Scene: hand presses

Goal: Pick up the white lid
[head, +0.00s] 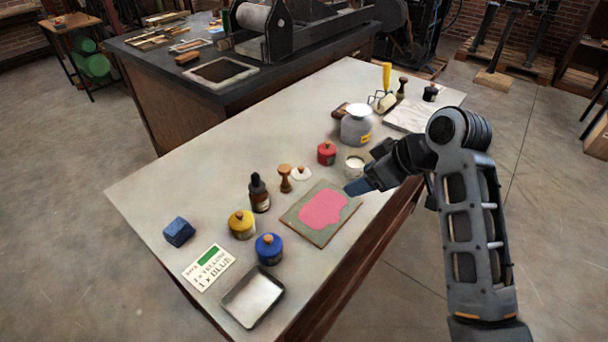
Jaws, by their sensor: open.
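The white lid (301,174) is a small pale disc with a knob on top, lying on the light table (210,160). It lies just right of a turned wooden handle tool (285,179) and behind the board with the pink patch. An uncovered jar with white contents (354,165) stands to the right of the lid, close to my gripper. My gripper (357,187) is empty, above the right edge of the pink-patched board. It is apart from the lid, to its right and slightly nearer. Its jaws are open, though the finger gap is hard to see.
Near the lid stand a red jar (326,153), a dark dropper bottle (259,194) and the pink-patched board (321,213). Yellow (242,225) and blue (269,249) lidded jars stand at front left. A large grey container (356,128) stands behind. The table's left rear area is clear.

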